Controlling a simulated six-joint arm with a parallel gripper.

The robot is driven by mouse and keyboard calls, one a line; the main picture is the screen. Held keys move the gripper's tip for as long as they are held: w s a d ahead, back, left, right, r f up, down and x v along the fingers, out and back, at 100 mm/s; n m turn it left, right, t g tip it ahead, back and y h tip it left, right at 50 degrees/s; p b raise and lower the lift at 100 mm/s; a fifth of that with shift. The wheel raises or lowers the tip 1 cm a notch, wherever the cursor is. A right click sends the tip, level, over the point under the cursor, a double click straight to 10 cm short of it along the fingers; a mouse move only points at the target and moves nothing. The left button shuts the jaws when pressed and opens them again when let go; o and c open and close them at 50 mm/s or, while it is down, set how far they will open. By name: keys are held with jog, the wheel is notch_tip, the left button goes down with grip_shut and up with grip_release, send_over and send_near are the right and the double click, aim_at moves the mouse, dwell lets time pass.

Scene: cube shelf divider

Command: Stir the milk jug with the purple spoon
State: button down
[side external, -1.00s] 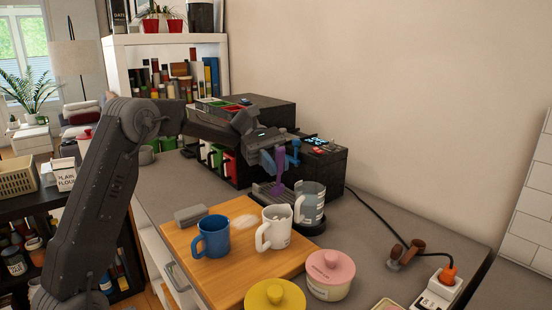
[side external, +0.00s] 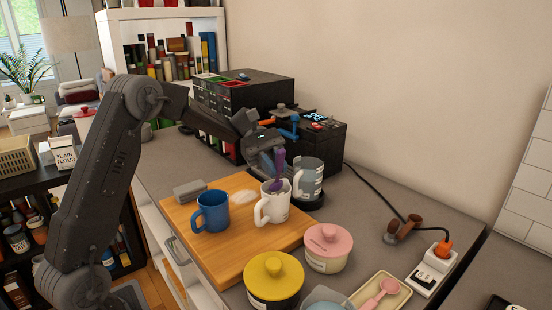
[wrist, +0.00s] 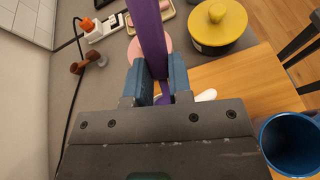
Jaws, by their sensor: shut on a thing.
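My gripper (side external: 277,155) is shut on the purple spoon (side external: 280,163). The wrist view shows the spoon (wrist: 150,40) between the blue fingers (wrist: 157,82). The spoon points down, and its lower end is at the mouth of the white mug (side external: 274,208); it appears to dip inside, but the tip is hidden. A grey jug (side external: 308,176), probably the milk jug, stands just behind and right of the mug, by the coffee machine. In the wrist view the mug is mostly hidden under my gripper, with only a white piece (wrist: 206,95) showing.
A blue mug (side external: 211,212) stands left of the white mug on the wooden board (side external: 235,250). Pink-lidded (side external: 328,245) and yellow-lidded (side external: 273,278) pots stand in front. The coffee machine (side external: 318,150) is close behind the jug. A power strip (side external: 433,268) and cable lie at right.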

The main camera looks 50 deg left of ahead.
aim_at(275, 182)
jog(key=shift+w+a+f, duration=0.2)
jog(key=shift+a+f, duration=0.15)
jog(key=shift+f, duration=0.6)
jog(key=shift+w+a+f, duration=0.2)
jog(key=shift+a+f, duration=0.15)
jog(key=shift+f, duration=0.6)
jog(key=shift+w+a+f, duration=0.2)
jog(key=shift+a+f, duration=0.15)
jog(key=shift+f, duration=0.6)
jog(key=shift+w, duration=0.15)
